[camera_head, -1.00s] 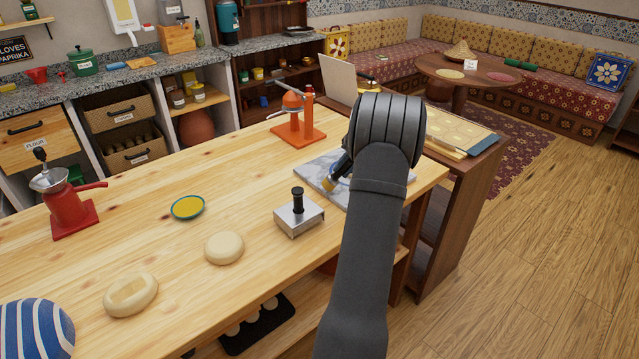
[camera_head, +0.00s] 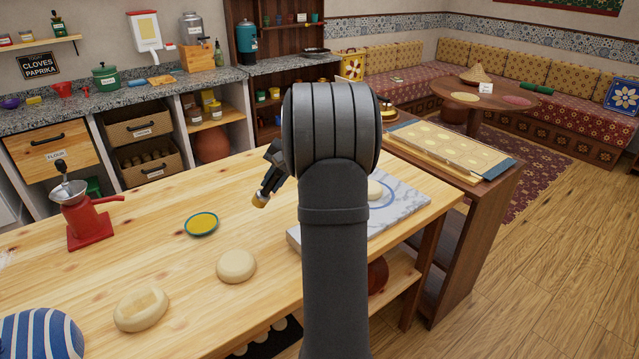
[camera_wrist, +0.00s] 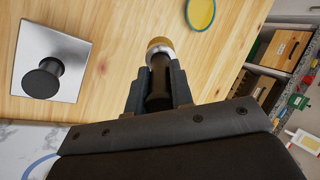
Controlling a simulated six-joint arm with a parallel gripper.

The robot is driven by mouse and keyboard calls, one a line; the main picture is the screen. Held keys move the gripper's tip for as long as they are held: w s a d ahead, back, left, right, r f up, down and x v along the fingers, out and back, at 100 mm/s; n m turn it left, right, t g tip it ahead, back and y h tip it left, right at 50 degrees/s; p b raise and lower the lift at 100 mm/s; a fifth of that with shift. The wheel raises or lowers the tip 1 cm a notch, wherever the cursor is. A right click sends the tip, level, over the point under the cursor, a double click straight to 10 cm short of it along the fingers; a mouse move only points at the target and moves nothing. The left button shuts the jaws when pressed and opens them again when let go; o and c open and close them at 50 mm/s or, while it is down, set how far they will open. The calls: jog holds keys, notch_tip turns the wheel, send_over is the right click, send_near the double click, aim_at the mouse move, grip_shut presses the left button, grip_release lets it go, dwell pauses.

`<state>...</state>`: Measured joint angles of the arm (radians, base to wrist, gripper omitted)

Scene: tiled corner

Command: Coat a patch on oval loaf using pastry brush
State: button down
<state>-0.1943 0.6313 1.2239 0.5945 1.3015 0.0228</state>
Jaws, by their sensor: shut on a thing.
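My gripper (camera_head: 272,178) is shut on the pastry brush (camera_head: 261,199), holding it above the wooden counter, right of the yellow dish. In the wrist view my gripper (camera_wrist: 158,82) grips the dark handle of the brush (camera_wrist: 160,46), whose pale bristle end points away from me. A shallow green-rimmed dish of yellow liquid (camera_head: 201,223) sits behind the loaves, and also shows in the wrist view (camera_wrist: 201,12).
A rounder loaf (camera_head: 236,266) lies between the oval loaf and my arm. A metal press with a black knob (camera_wrist: 50,68) stands near the marble slab (camera_head: 412,205). A red grinder (camera_head: 88,212) and striped cloth-like dome (camera_head: 40,336) stand left.

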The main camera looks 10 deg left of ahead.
jog(key=s+a+r, duration=0.4)
jog(key=s+a, duration=0.8)
jog(key=s, duration=0.1)
jog(key=s+a+r, duration=0.1)
jog(key=s+a, duration=0.3)
jog(key=s, duration=0.3)
jog(key=s+a+r, duration=0.1)
jog(key=s+a, duration=0.2)
jog(key=s, duration=0.4)
jog(key=shift+g, duration=0.4)
jog(key=shift+s+f, duration=0.1)
jog(key=shift+f, duration=2.1)
jog(key=shift+r, duration=0.1)
